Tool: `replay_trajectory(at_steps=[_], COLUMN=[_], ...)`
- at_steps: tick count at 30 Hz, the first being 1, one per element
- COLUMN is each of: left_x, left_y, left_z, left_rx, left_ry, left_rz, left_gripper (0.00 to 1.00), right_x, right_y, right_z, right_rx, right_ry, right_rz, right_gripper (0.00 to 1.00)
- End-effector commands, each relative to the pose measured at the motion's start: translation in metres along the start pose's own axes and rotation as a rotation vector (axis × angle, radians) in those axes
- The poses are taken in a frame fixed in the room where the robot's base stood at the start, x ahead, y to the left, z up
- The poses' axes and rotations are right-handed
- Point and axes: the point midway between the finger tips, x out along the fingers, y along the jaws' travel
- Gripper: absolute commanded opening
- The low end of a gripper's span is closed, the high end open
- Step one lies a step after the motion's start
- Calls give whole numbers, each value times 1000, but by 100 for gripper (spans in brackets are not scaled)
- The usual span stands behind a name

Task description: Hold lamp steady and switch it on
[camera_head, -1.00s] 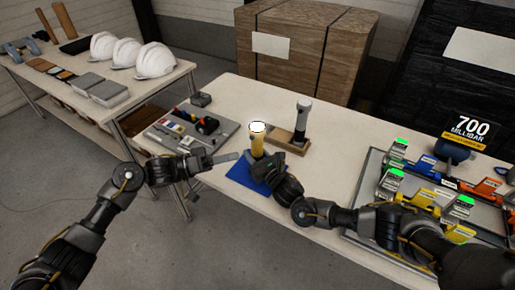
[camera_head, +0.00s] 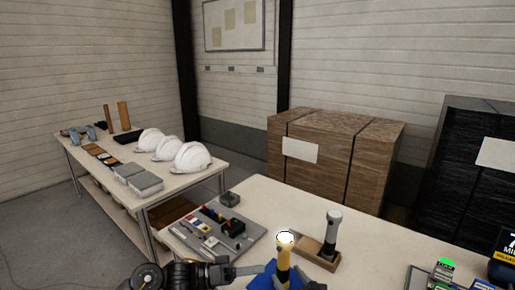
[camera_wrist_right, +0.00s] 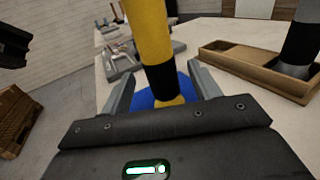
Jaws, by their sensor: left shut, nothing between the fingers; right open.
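The yellow lamp (camera_head: 284,262) stands upright on a blue mat (camera_head: 262,281), and its round top looks bright white. Its yellow and black body (camera_wrist_right: 150,38) fills the middle of the right wrist view. My right gripper (camera_wrist_right: 162,72) is open, with one finger on each side of the lamp's lower body; I cannot tell whether either finger touches it. In the head view only a dark bit of the right gripper shows at the bottom edge. My left gripper (camera_head: 245,271) is shut and empty, its tips pointing at the lamp from the left, apart from it.
A second, grey-topped lamp (camera_head: 333,228) stands in a wooden tray (camera_head: 310,249) close by on the right. A grey board (camera_head: 211,240) with small parts lies on the left of the table. White helmets (camera_head: 192,157) rest on the far table.

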Motion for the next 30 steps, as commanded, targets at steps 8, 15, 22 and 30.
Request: replay_trajectory(at_steps=[8, 15, 22, 30], left_x=[0, 0, 1, 3], left_y=[0, 0, 9, 28], left_z=[0, 0, -8, -24], left_rx=[0, 0, 0, 0], left_ry=[0, 0, 0, 0], left_rz=[0, 0, 0, 0], left_gripper=[0, 0, 0, 0], right_x=[-52, -67, -79, -114], right_y=[0, 0, 0, 0], right_z=[0, 0, 3, 4], right_rx=[2, 0, 1, 2], right_ry=[1, 0, 3, 3], right_rz=[0, 0, -1, -1], right_gripper=[62, 62, 62, 62])
